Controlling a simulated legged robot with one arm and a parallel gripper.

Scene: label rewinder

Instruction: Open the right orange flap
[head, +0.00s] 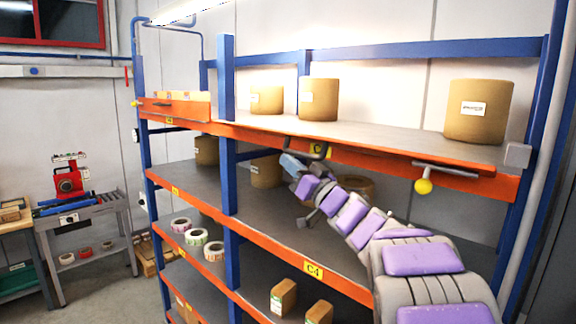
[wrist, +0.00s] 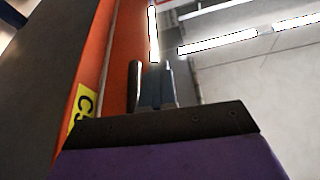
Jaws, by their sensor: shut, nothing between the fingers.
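The right orange flap (head: 385,157) runs along the front of the upper right shelf. My gripper (head: 290,163) is shut and empty, just below and left of the dark handle. In the wrist view the fingers (wrist: 157,72) are together beside a dark bar (wrist: 134,86); contact cannot be told.
The left orange flap (head: 175,108) stands upright. Cardboard rolls (head: 318,99) stand on the top shelf. A blue post (head: 228,180) rises left of my gripper. Lower shelves hold label rolls (head: 196,236) and small boxes (head: 283,297). Free floor lies at left.

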